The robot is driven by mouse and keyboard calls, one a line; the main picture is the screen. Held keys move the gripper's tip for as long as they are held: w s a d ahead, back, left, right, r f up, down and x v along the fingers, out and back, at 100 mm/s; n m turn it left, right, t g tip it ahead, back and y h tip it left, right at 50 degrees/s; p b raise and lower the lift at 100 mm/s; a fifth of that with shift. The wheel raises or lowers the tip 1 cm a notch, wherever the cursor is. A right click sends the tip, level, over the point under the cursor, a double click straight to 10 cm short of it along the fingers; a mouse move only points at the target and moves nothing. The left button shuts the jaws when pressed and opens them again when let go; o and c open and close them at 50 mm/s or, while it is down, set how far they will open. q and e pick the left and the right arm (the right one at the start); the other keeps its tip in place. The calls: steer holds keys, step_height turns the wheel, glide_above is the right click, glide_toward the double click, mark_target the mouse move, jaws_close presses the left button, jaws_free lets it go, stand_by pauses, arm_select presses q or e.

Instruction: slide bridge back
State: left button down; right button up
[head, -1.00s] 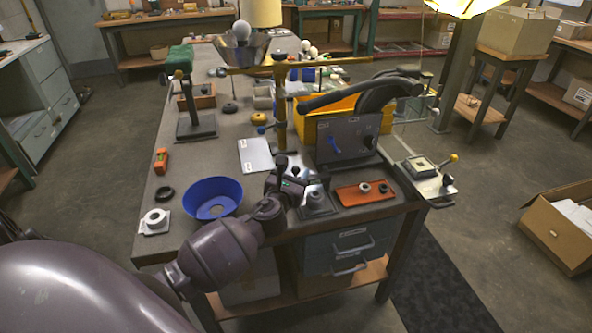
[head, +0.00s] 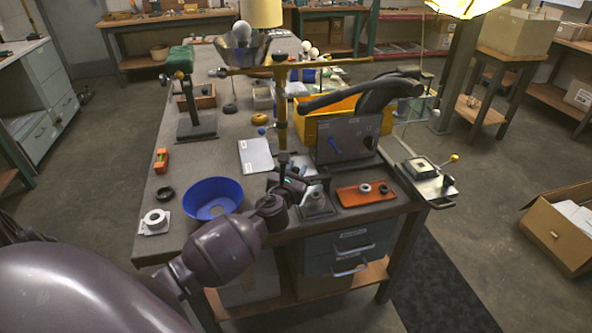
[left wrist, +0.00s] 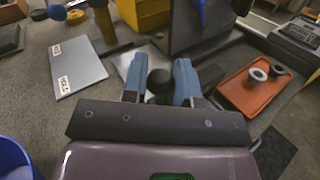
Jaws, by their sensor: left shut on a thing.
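My left gripper (head: 292,172) is low over the near part of the bench, in front of the brass post. In the left wrist view its two blue fingers (left wrist: 159,70) are closed on either side of a black round knob (left wrist: 160,82). What the knob is fixed to is mostly hidden by the gripper. A pale metal plate (left wrist: 127,64) shows just behind the fingers. A brass post (head: 281,105) carries a long brass crossbar (head: 330,64). I cannot tell which part is the bridge. My right gripper does not show.
A grey upright panel (head: 347,138) with a blue lever stands behind right. An orange tray (head: 364,193) with small rings and a grey metal block (head: 318,203) lie to the right. A blue bowl (head: 213,198) is left. A pale labelled plate (head: 256,156) lies flat behind.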

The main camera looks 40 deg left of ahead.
arm_select(q)
steer(key=w+a, duration=0.2)
steer(key=a, duration=0.1)
steer(key=shift+w+a, duration=0.15)
steer(key=shift+w, duration=0.25)
steer(key=shift+a, duration=0.1)
steer(key=shift+r, duration=0.15)
steer(key=c, duration=1.1)
jaws_free()
steer(key=shift+o, duration=1)
steer(key=shift+w, duration=0.15)
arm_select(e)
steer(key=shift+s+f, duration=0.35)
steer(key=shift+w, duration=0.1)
